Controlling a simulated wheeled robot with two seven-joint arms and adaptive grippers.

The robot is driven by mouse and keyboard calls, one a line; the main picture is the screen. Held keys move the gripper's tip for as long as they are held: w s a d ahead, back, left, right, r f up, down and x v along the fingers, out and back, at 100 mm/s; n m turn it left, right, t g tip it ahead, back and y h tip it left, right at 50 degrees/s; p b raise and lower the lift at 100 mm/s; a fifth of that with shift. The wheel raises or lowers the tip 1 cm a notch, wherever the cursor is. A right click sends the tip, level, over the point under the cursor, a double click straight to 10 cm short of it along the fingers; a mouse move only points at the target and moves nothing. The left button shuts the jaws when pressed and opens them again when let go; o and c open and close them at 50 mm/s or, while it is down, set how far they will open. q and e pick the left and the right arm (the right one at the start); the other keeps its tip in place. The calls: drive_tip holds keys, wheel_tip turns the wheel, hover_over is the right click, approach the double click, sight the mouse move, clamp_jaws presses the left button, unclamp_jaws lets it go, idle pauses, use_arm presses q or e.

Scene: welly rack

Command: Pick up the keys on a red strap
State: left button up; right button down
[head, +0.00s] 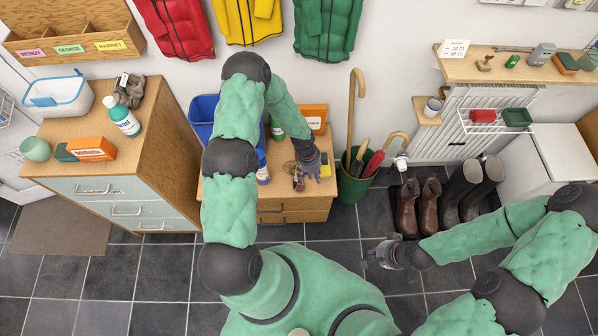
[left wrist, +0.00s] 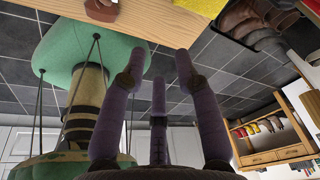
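A small cluttered item (head: 298,180) lies near the front edge of the low wooden cabinet top, beside my left gripper. It may be the keys, but a red strap cannot be made out clearly. My left gripper (head: 314,168) is over the right part of this cabinet top and partly covers what lies there. In the left wrist view its purple fingers (left wrist: 160,70) are spread with nothing between them. A reddish-brown thing (left wrist: 101,10) shows on the wood at that view's top edge. My right gripper (head: 380,254) is above the floor tiles, empty, its fingers apart.
Boots (head: 408,207) stand further right. The floor in front is clear.

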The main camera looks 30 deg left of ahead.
use_arm(q)
drive_tip(key=w+a+r+m+y+p, duration=0.1)
drive_tip(key=w+a+m, duration=0.2)
drive_tip(key=a+m, duration=0.25)
drive_tip(key=w+a+r+m+y, duration=0.1)
drive_tip(key=w+a+m+y, duration=0.1)
drive_tip(key=w+a+m, duration=0.35)
drive_tip(key=n+b, duration=0.1)
hover_over(297, 165)
drive_tip(key=w+a, duration=0.2)
drive_tip(key=w, duration=0.1)
drive_tip(key=f, duration=0.5)
drive_tip(key=shift+s+a+f, duration=0.2)
drive_tip(key=shift+s, duration=0.05)
drive_tip(key=f+b, duration=0.2)
drive_tip(key=f, duration=0.2)
drive_tip(key=shift+w, duration=0.2)
drive_tip(key=shift+f, duration=0.65)
drive_tip(key=shift+c, duration=0.3)
clamp_jaws()
